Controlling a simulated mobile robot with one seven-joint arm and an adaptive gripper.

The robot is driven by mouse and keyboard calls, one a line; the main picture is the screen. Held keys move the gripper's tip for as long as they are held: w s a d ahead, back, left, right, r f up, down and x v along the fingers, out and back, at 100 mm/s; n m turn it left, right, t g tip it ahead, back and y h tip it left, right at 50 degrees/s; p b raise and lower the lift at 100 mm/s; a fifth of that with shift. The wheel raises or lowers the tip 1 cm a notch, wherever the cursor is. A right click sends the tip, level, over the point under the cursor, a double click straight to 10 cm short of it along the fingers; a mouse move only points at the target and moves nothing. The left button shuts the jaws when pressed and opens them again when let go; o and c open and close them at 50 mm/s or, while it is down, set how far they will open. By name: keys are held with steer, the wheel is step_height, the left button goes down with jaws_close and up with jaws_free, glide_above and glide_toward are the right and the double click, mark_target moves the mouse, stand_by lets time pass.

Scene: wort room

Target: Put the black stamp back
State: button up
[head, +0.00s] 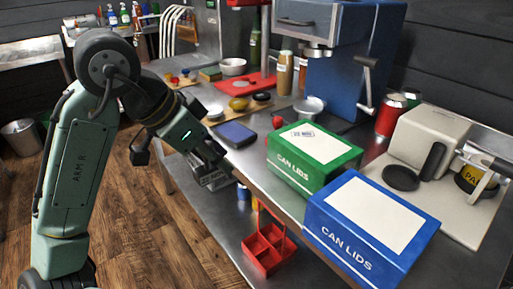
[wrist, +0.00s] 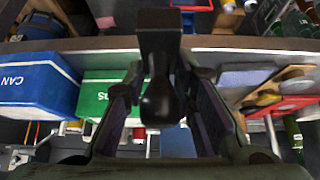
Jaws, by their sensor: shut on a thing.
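In the wrist view, my gripper (wrist: 163,88) is shut on the black stamp (wrist: 160,38). Its rounded handle sits between the fingers, and its square block points away from the palm. In the head view, my gripper (head: 212,160) is beside the bench's front edge, left of the green box. I cannot make out the stamp clearly there. A dark blue flat pad (head: 235,133) lies on the bench near the gripper; it also shows in the wrist view (wrist: 243,78).
A green CAN LIDS box (head: 312,176) and a blue CAN LIDS box (head: 345,260) stand along the bench edge. A red carrier (head: 268,252) is on the lower shelf. Wooden boards with bowls are behind the pad. A grey machine (head: 430,135) stands right.

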steer(key=w+d+p, duration=0.1)
steer(key=w+d, duration=0.1)
steer(key=w, duration=0.2)
steer(key=w+d+p, duration=0.1)
steer(key=w+d, duration=0.1)
steer(key=w, duration=0.2)
steer(key=w+d+f+p, duration=0.1)
steer(key=w+d, duration=0.1)
steer(key=w, duration=0.2)
steer(key=shift+w+d+f, duration=0.1)
steer(key=shift+w, duration=0.05)
steer(key=f, duration=0.1)
steer(key=f+p, duration=0.1)
steer(key=w+f, duration=0.1)
steer(key=shift+w+d+f, duration=0.1)
steer(key=shift+d+f, duration=0.05)
steer(key=shift+d, duration=0.1)
steer(key=shift+f, duration=0.25)
steer(key=shift+f, duration=0.15)
steer(key=o, duration=0.9)
